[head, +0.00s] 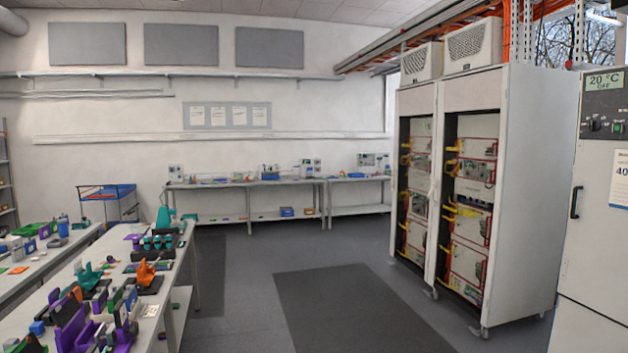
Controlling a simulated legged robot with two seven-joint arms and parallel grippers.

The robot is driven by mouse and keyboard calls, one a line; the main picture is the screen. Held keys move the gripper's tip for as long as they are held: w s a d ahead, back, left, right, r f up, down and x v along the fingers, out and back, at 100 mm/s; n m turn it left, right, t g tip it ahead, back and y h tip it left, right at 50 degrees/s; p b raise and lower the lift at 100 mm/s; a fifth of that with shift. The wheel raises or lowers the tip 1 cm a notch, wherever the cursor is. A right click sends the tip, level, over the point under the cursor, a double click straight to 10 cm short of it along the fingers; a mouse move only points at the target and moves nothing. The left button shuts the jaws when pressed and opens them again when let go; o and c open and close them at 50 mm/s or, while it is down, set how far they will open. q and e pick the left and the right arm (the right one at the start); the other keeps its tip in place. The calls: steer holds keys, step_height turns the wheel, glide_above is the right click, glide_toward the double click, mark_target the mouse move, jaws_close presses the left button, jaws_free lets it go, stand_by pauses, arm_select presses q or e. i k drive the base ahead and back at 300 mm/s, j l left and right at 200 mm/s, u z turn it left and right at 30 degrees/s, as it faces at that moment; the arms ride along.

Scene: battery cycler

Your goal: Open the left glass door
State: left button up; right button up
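Two tall white cabinets stand side by side at the right. The left cabinet (417,100) has a tall narrow front with instruments and yellow handles or cables showing inside. The right cabinet (472,86) has a similar front with red-framed units behind it. Any glass on these fronts is too clear to make out, so I cannot tell whether a left glass door is open or shut. No door is seen swung out into the room. Neither of my grippers is in view.
A white chamber (590,220) with a dark handle stands at the near right. A cluttered bench (60,270) is at the left. Benches (250,183) line the back wall. The grey floor (260,255) before the cabinets is clear, with a dark mat (350,310).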

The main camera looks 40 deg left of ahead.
mark_target(421, 99)
steer(key=u, duration=0.7)
steer(key=i+u, duration=0.25)
steer(key=i, duration=0.3)
steer(key=i+l+u, duration=0.25)
steer(key=i, duration=0.35)
steer(key=i+j+u, duration=0.1)
steer(key=i+j, duration=0.15)
steer(key=i, duration=0.6)
steer(key=i+j, duration=0.15)
steer(key=i, duration=0.75)
steer(key=i+j+u, duration=0.15)
steer(key=i, duration=0.7)
steer(key=i+l+z, duration=0.15)
steer(key=i+z, duration=0.15)
steer(key=i, duration=1.1)
steer(key=i+j+z, duration=0.25)
steer(key=i, duration=4)
steer(key=j+u, duration=0.05)
